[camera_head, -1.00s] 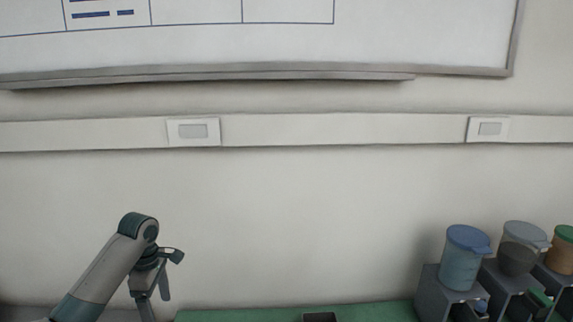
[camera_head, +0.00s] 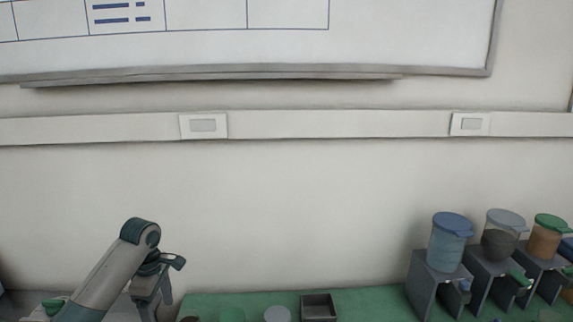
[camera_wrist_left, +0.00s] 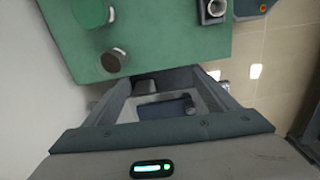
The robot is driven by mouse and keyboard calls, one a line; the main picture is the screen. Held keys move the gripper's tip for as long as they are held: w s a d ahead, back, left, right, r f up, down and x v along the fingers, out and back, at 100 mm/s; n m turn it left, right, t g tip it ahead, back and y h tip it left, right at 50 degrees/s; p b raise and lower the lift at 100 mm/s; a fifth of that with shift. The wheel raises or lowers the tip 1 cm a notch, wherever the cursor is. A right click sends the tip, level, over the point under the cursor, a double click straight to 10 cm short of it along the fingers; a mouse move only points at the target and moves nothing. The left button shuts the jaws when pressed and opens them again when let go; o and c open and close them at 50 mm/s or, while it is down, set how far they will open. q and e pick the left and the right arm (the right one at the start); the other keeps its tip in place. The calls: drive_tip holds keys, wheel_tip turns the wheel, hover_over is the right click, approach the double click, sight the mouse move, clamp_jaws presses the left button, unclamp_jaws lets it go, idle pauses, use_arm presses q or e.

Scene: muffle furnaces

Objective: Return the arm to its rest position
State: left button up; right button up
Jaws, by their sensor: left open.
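My left arm (camera_head: 112,272) comes in from the lower left in the head view, bent at the elbow. Its left gripper (camera_head: 148,306) hangs downward at the left end of the green bench top, with its tips cut off or hidden at the frame's bottom. In the left wrist view the two fingers of the left gripper (camera_wrist_left: 163,80) stand apart with nothing held between them. They are beside the edge of the green bench top (camera_wrist_left: 165,35). My right gripper is in neither view.
The green bench top (camera_head: 365,301) holds a dark open tray (camera_head: 319,306), a grey round lid (camera_head: 277,314) and grey stands with a blue-lidded container (camera_head: 450,243), a grey-lidded one (camera_head: 502,235) and a green-lidded one (camera_head: 546,237). A whiteboard (camera_head: 380,35) hangs on the wall.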

use_arm(q)
drive_tip(key=s+d+f+m+t+h, duration=0.1)
drive_tip(key=s+d+f+m, duration=0.5)
drive_tip(key=s+f, duration=0.3)
drive_tip(key=s+d+f+m+t, duration=0.1)
drive_tip(key=s+d+f+m, duration=0.4)
drive_tip(key=s+f, duration=0.4)
drive_tip(key=s+a+m+t, duration=0.15)
drive_tip(key=s+m, duration=0.75)
drive_tip(key=s, duration=1.5)
wheel_tip(320, 180, down, 35)
drive_tip(key=g+b, duration=0.1)
drive_tip(key=b, duration=0.7)
drive_tip(key=s+a+f+b, duration=0.1)
drive_tip(key=s+f+b, duration=0.3)
drive_tip(key=s+f, duration=0.5)
drive_tip(key=s+a+f+g+y+b, duration=0.1)
drive_tip(key=s+f+b, duration=0.2)
drive_tip(key=s+f, duration=0.6)
wheel_tip(320, 180, down, 8)
drive_tip(key=shift+s+a+r+m+b, duration=0.15)
drive_tip(key=shift+s+a+m+b, duration=0.15)
drive_tip(key=shift+s+b, duration=0.1)
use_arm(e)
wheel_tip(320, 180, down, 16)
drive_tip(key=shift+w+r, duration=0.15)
